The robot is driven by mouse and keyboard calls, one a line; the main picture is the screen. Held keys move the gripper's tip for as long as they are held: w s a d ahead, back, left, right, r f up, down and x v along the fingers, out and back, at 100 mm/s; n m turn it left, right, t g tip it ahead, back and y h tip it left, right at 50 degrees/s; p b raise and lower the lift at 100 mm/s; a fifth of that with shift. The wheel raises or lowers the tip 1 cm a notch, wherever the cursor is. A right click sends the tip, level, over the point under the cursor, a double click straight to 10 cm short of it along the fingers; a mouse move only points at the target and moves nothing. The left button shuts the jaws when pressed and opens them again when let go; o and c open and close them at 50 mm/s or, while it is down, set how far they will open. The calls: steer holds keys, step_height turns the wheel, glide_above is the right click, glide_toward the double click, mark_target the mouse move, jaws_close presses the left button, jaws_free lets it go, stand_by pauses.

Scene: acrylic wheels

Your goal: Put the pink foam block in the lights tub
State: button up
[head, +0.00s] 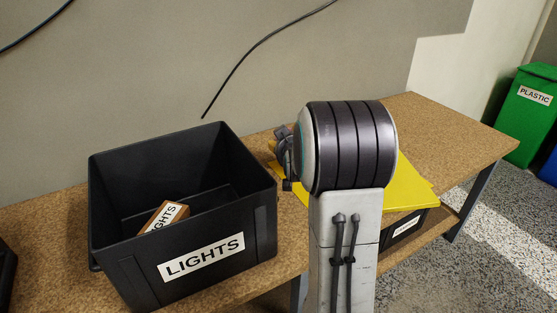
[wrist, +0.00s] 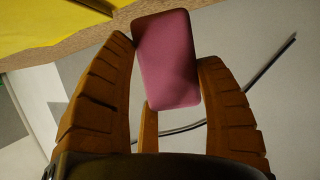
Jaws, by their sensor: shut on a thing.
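The pink foam block (wrist: 166,60) is between the fingers of my gripper (wrist: 167,85) in the wrist view, and the fingers are shut on it. The head view hides the block behind my arm, where only part of my gripper (head: 284,157) shows at the arm's left side. The lights tub (head: 205,285) is a black open box with a white LIGHTS label, on the bench to the left of my gripper. A brown block with a LIGHTS label (head: 166,215) shows inside the tub.
The tub stands on a speckled brown bench (head: 440,130). A yellow sheet (head: 410,186) lies on the bench behind my arm. A labelled dark bin (head: 405,228) sits below the bench top. A green PLASTIC bin (head: 530,115) stands at the far right. Black cables hang on the wall.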

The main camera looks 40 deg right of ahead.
steer(key=shift+f+b, duration=1.25)
steer(key=shift+f, duration=0.85)
steer(key=shift+f, duration=0.1)
steer(key=o, duration=0.5)
steer(key=shift+c, duration=0.2)
